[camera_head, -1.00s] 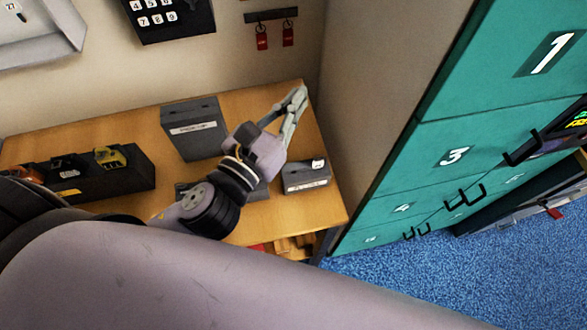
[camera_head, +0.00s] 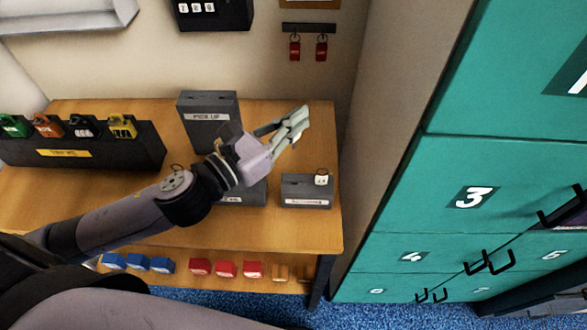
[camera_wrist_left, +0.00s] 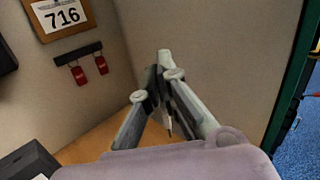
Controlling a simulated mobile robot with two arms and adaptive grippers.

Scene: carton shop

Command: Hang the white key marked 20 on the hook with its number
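A small white tag with a dark ring (camera_head: 321,179) sits on top of the small grey box (camera_head: 306,192) at the table's right; its number is too small to read. A dark hook rail (camera_head: 308,29) with two red key tags hangs on the wall. The rail also shows in the left wrist view (camera_wrist_left: 78,53). No number on its hooks is legible. My left gripper (camera_head: 302,114) is above the table, below the rail and up-left of the small box. My right gripper is not in view.
A grey box marked PICK UP (camera_head: 209,118) stands behind my left wrist. A dark stand (camera_head: 85,155) with several coloured padlocks is at left. A black panel with white digits (camera_head: 215,12) is on the wall. Teal lockers (camera_head: 430,210) stand at right beyond a partition (camera_head: 388,110).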

